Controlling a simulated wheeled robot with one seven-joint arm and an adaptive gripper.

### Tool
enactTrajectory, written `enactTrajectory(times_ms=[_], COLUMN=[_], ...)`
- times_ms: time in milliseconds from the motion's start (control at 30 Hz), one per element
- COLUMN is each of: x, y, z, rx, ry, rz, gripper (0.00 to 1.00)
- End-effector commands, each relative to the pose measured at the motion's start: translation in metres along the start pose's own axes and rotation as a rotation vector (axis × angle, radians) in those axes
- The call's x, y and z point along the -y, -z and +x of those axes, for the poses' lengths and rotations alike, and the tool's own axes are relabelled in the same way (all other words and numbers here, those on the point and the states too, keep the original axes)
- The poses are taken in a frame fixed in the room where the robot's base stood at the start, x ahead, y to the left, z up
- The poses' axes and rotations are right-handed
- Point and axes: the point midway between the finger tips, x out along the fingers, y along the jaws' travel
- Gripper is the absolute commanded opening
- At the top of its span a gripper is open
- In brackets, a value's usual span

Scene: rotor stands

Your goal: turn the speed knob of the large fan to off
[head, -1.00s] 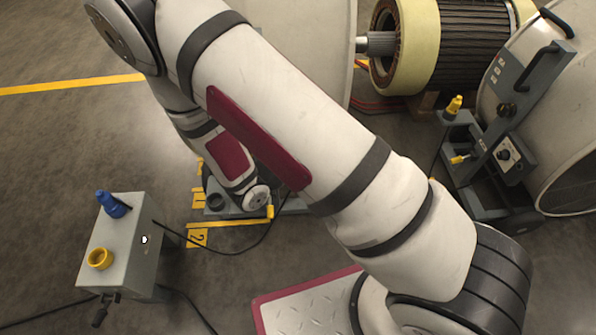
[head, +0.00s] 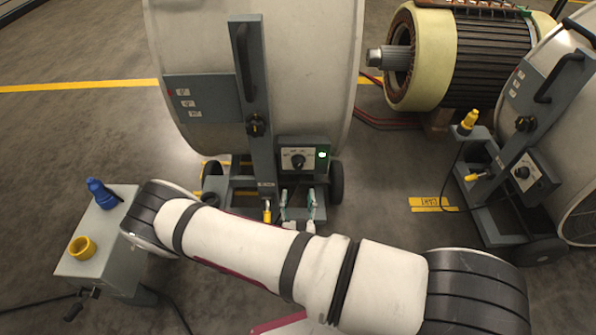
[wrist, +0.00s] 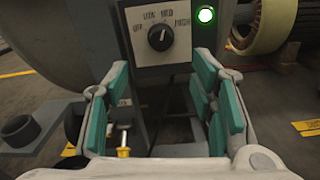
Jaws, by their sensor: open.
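The large fan (head: 320,60) stands in the middle of the head view, a pale drum on a grey wheeled stand. Its control box (head: 284,146) carries a dark speed knob (head: 297,160) and a lit green lamp (head: 321,154). In the wrist view the speed knob (wrist: 160,38) shows at top centre, with labels OFF, LOW, MED and HIGH around it. Its white pointer points up and slightly right, near MED. My gripper (head: 298,197) is open and empty, just below the control box and apart from the knob. In the wrist view its teal-padded fingers (wrist: 160,85) stand wide apart below the knob.
A second fan (head: 540,110) with its own knob box stands at the right. A motor rotor (head: 455,55) lies behind. A grey pedestal (head: 115,230) with blue and yellow fittings stands at the left. A yellow-handled lever (wrist: 123,150) is beside my left finger.

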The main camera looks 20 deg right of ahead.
Motion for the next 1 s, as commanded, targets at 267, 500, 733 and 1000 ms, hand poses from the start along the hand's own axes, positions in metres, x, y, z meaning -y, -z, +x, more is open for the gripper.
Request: enactTrajectory(times_ms=[267, 500, 733, 1000], x=[0.001, 0.001, 0.001, 0.001], y=[0.001, 0.001, 0.0, 0.0], z=[0.057, 0.095, 0.111, 0.112], rx=[0.004, 0.003, 0.001, 0.001], ry=[0.004, 0.004, 0.003, 0.003], rz=[0.002, 0.002, 0.0, 0.0], gripper=[0.51, 0.51, 0.51, 0.51])
